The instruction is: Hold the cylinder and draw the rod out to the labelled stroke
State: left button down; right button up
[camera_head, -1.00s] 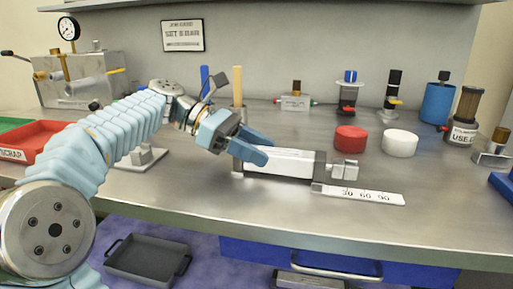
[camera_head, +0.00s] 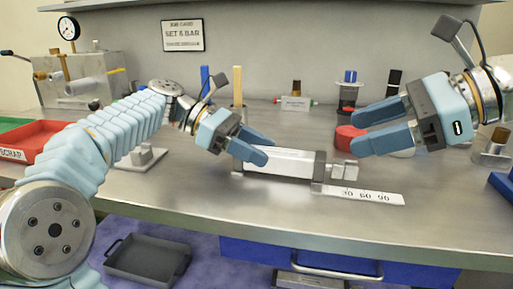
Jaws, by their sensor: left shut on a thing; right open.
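The cylinder (camera_head: 292,164) lies on the bench with a silvery body and dark end caps. Its rod end (camera_head: 345,171), a light metal block, sits at the right, close to the body. A white scale (camera_head: 362,194) marked 30, 60, 90 lies in front of and to the right of it. My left gripper (camera_head: 258,149) is shut on the cylinder near its left end. My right gripper (camera_head: 358,132) is open and empty, with its fingertips pointing left, just above and behind the rod end in the picture.
A red round lid (camera_head: 345,138) is partly hidden behind my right gripper. Small valves stand along the back, including one (camera_head: 295,102) with coloured ends. A red scrap tray (camera_head: 42,147) is at left. A sign (camera_head: 183,34) hangs on the wall. The bench front is clear.

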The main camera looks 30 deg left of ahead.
aim_at(340, 161)
jog(key=w+f+g, duration=0.1)
jog(key=w+f, duration=0.1)
jog(key=w+d+f, duration=0.1)
jog(key=w+f, duration=0.1)
jog(key=w, duration=0.1)
jog(key=w+f+g, duration=0.1)
jog(key=w+f, duration=0.1)
jog(key=w, duration=0.1)
jog(key=shift+w+d+f+m+g+y, duration=0.1)
jog(key=shift+d+f+m+g+y, duration=0.05)
jog(key=shift+f+m+g+y, duration=0.2)
jog(key=shift+w+f, duration=0.1)
jog(key=shift+f, duration=0.05)
jog(key=shift+x, duration=3.65)
jog(key=c, duration=0.9)
jog(key=shift+w, duration=0.1)
jog(key=shift+c, duration=0.2)
